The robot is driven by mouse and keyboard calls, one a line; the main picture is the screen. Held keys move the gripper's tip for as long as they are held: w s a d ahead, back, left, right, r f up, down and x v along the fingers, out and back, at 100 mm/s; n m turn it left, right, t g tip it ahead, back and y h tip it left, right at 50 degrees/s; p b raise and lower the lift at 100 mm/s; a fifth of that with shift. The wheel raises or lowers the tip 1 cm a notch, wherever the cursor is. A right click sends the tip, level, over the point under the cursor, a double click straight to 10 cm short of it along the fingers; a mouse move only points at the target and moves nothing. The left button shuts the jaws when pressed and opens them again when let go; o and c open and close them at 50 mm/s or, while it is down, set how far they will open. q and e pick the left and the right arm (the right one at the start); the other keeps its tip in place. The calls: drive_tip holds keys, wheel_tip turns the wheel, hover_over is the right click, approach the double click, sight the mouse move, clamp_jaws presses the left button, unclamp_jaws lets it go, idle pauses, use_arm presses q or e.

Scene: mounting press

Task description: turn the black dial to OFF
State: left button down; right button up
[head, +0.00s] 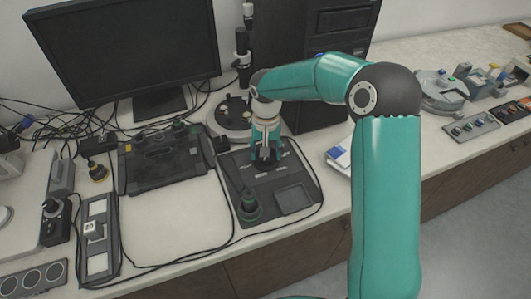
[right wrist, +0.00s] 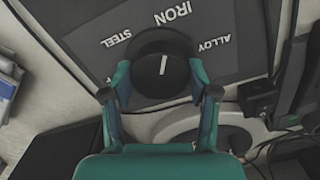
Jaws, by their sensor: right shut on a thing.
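The black dial (right wrist: 164,66) is round with a white pointer line and sits on a dark grey panel (right wrist: 80,10). White labels STEEL, IRON and ALLOY stand around it. The pointer aims roughly at IRON. A further label at the left is mostly hidden by a finger, and no OFF label can be read. My right gripper (right wrist: 160,92) has its teal fingers on both sides of the dial, shut on it. In the head view my right gripper (head: 266,153) reaches down onto the panel (head: 235,168) and hides the dial. My left gripper is not in view.
A green-and-black knob (head: 249,206) and a square recess (head: 294,199) are on the same panel. A dark control unit (head: 165,165) lies left of it, a round base (head: 230,114) behind. A monitor (head: 125,45) and loose cables crowd the back.

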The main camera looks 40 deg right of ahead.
drive_tip(key=n, duration=0.5)
drive_tip(key=shift+w+r+n, duration=0.1)
drive_tip(key=shift+r+n, duration=0.05)
drive_tip(key=shift+n, duration=0.15)
drive_tip(key=n, duration=0.6)
drive_tip(key=shift+d, duration=0.1)
drive_tip(key=n+p, duration=0.1)
drive_tip(key=n, duration=0.5)
drive_tip(key=shift+w+n, duration=0.1)
drive_tip(key=shift+n, duration=0.2)
drive_tip(key=n+p, duration=0.1)
drive_tip(key=n, duration=0.5)
drive_tip(key=shift+p, duration=0.3)
drive_tip(key=o, duration=1)
drive_tip(key=shift+o, duration=0.8)
